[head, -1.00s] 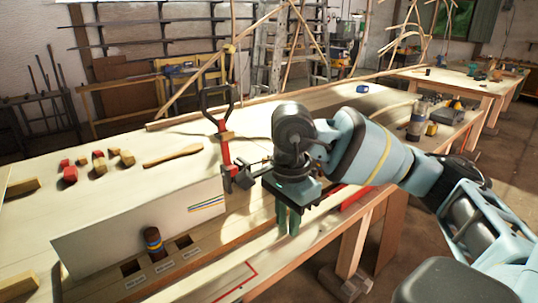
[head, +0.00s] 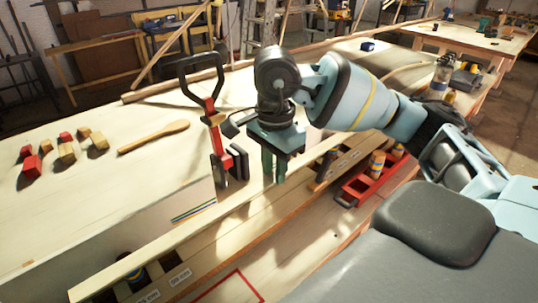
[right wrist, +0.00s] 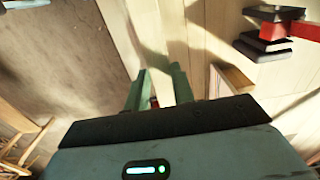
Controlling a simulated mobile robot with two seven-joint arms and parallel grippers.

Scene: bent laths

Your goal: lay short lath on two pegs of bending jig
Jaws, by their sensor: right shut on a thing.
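My right gripper (head: 275,165) hangs at the middle of the head view, its green fingers pointing down, shut on what looks like the short lath. That pale strip (head: 170,242) slants from the lower left up to the fingers and crosses in front of a dark striped peg (head: 124,258). I cannot tell whether lath and peg touch. A second brown peg (head: 326,162) shows right of the fingers. The jig (head: 205,258) has labelled slots along the bench front. The right wrist view shows the fingers (right wrist: 156,82), but the grip is unclear. My left gripper is not in view.
A white board (head: 160,225) with coloured stripes lies behind the jig. Small blocks (head: 66,152) and a wooden spoon (head: 155,136) lie farther back. A red tray (head: 368,184) with cylinders is at the right.

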